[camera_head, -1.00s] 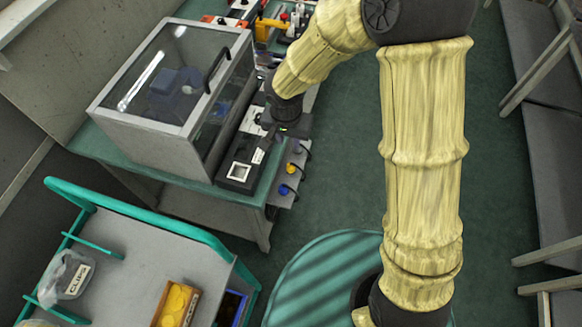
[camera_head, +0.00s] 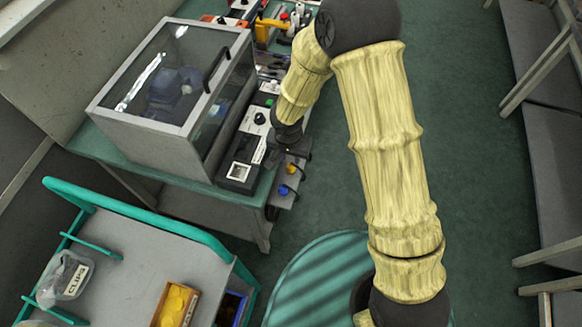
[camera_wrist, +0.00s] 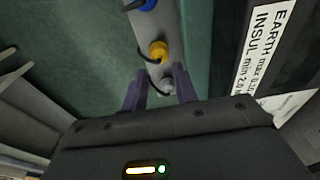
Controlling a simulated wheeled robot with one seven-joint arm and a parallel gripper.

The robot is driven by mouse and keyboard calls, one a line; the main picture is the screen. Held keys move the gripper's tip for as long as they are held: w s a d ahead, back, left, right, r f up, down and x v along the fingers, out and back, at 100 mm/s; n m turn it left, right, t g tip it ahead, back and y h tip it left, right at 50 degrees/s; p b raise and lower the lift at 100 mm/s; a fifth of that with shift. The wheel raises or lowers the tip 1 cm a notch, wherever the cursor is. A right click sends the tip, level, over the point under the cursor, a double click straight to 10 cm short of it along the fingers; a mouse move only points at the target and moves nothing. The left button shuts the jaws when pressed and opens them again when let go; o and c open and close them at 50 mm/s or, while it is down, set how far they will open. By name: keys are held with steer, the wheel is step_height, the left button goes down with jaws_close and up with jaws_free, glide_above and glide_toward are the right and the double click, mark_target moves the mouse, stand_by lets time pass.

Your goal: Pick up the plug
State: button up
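Several plugs with dark cables sit on a grey strip (camera_head: 291,181) along the bench's front edge. The wrist view shows a blue plug (camera_wrist: 147,4), a yellow plug (camera_wrist: 158,50) and a grey plug (camera_wrist: 167,86). My gripper (camera_wrist: 159,75) is open, its two dark fingers apart, with the grey plug showing between them. I cannot tell how far above it the fingers are. In the head view the blue plug (camera_head: 284,190) and yellow plug (camera_head: 292,168) lie just below my wrist, which hides the grey plug and my fingertips.
A black tester (camera_head: 240,172) with a labelled face stands beside the strip, its label (camera_wrist: 262,45) close to my gripper in the wrist view. A clear-lidded box (camera_head: 180,95) stands left of it. A grey cart (camera_head: 130,255) holds a clips bin and a yellow-filled tray.

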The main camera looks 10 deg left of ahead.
mark_target(291, 165)
steer(key=f, duration=0.5)
steer(key=shift+w, duration=0.2)
jaws_close()
step_height(291, 165, up, 10)
steer(key=shift+p, duration=0.45)
stand_by(0.6)
